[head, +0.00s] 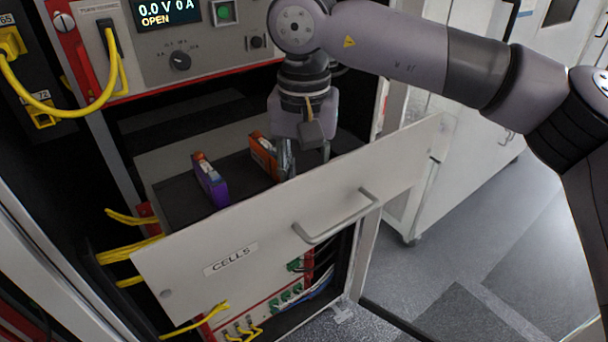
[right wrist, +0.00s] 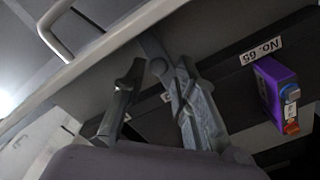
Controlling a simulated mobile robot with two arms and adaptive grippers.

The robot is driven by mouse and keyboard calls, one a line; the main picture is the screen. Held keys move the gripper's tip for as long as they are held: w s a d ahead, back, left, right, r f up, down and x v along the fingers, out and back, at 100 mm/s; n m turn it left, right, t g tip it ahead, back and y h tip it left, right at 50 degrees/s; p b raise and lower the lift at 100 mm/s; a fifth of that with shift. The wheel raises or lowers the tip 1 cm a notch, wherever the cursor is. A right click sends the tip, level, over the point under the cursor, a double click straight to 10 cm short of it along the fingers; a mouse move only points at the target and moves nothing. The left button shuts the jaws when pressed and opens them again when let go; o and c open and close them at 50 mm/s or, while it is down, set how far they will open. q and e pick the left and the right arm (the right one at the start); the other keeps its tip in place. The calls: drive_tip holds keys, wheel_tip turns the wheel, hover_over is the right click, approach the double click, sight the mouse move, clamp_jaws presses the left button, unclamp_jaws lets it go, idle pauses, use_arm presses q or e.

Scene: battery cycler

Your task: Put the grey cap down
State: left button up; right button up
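My right gripper (head: 306,160) reaches down into the open drawer marked CELLS (head: 390,165). Its two fingers stand apart, with nothing clearly seen between them; they also show in the right wrist view (right wrist: 158,85). The left finger is close beside an orange cell (head: 262,152); I cannot tell whether they touch. A purple cell (head: 211,181) stands to the left in the drawer and shows at the right of the wrist view (right wrist: 272,88). I cannot make out a grey cap in either view. My left gripper is out of view.
The drawer's tall white front with its bar handle (head: 338,218) stands in front of the gripper. The cycler panel (head: 185,55), reading 0.0 V 0 A OPEN, is above the drawer. Yellow cables (head: 123,252) hang at the left. Open floor (head: 470,240) lies to the right.

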drive_tip(key=shift+o, duration=0.5)
drive_tip(key=shift+r, duration=0.2)
wheel_tip(320, 180, up, 13)
drive_tip(key=shift+f, duration=0.2)
